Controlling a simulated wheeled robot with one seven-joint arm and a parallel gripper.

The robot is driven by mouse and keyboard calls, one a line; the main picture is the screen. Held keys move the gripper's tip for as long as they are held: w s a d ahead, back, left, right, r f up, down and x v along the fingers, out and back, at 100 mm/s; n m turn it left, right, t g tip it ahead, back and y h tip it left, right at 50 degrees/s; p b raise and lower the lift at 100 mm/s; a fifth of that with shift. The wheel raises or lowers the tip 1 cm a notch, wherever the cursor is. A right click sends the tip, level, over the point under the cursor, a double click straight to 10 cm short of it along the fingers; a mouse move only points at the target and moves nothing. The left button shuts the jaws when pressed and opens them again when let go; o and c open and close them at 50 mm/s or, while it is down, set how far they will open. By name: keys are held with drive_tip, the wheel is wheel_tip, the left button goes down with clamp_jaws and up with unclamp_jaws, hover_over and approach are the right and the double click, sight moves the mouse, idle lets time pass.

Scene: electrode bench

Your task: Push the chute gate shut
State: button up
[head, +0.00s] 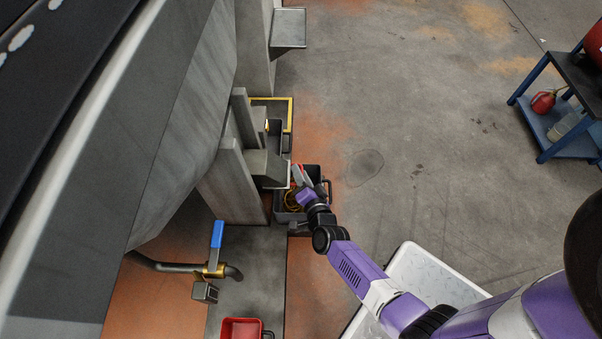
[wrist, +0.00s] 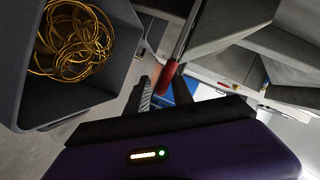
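A grey chute (head: 264,166) juts from the machine's side in the head view. In the wrist view, a red grip on a metal rod (wrist: 170,78), probably the gate's handle, lies between my gripper's fingers (wrist: 158,82). The fingers stand apart, with a gap visible beside the red grip. I cannot tell whether either finger touches it. In the head view my gripper (head: 301,183) is at the chute's right side, above a dark bin, and a little red shows beside it. The gate plate itself is not clearly distinguishable, nor is how far open it stands.
A dark bin (head: 284,211) with yellow wire coils stands under my gripper; the coils (wrist: 75,45) also show in the wrist view. A blue-handled valve (head: 217,236) and a red bin (head: 241,329) are nearer. A blue cart (head: 550,140) stands right. Floor between is clear.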

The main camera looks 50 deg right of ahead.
drive_tip(key=shift+w+r, duration=0.3)
drive_tip(key=shift+s+a+r+p, duration=0.15)
drive_tip(key=shift+s+a+p, duration=0.2)
drive_tip(key=shift+s, duration=0.1)
drive_tip(key=p+v, duration=0.2)
drive_tip(key=v, duration=0.4)
drive_tip(key=shift+s, duration=0.45)
drive_tip(key=shift+a, duration=0.15)
